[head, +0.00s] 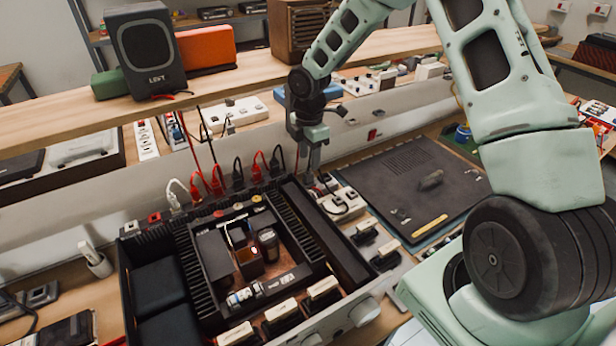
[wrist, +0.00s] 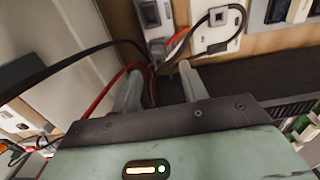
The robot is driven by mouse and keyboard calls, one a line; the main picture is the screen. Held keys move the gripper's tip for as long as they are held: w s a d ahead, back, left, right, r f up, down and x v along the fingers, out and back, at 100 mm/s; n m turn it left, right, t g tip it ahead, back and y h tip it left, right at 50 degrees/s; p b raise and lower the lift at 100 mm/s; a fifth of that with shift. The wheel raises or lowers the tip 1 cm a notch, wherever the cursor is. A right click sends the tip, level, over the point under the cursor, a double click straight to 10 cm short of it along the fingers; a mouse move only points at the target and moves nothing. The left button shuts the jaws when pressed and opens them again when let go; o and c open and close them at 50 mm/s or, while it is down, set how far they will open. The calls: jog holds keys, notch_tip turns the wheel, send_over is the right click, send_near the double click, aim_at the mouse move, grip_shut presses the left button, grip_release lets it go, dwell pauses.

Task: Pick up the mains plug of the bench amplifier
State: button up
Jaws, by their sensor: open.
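The bench amplifier appears to be the opened black chassis (head: 190,290) with finned heat sinks and a metal front panel. My gripper (head: 313,172) points down behind its back right corner, beside a white socket strip (head: 345,203) with dark plugs and a black cable. In the wrist view my gripper (wrist: 160,80) is open, with a red cable (wrist: 104,94) and dark cables passing near and between its fingers. A dark plug (wrist: 219,17) sits on a white socket plate beyond the fingers. I cannot tell for sure which plug is the amplifier's.
Red, white and black leads (head: 217,183) stand along the chassis' back edge. A shelf (head: 70,110) carrying a black speaker (head: 148,50) and an orange case (head: 207,48) runs behind. A dark flat panel (head: 405,185) lies to the right. More socket strips (head: 236,113) lie behind.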

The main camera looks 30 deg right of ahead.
aim_at(309, 174)
jog(key=shift+w+f+p, duration=0.1)
jog(key=shift+f+p, duration=0.9)
jog(key=shift+f, duration=2.5)
grip_shut()
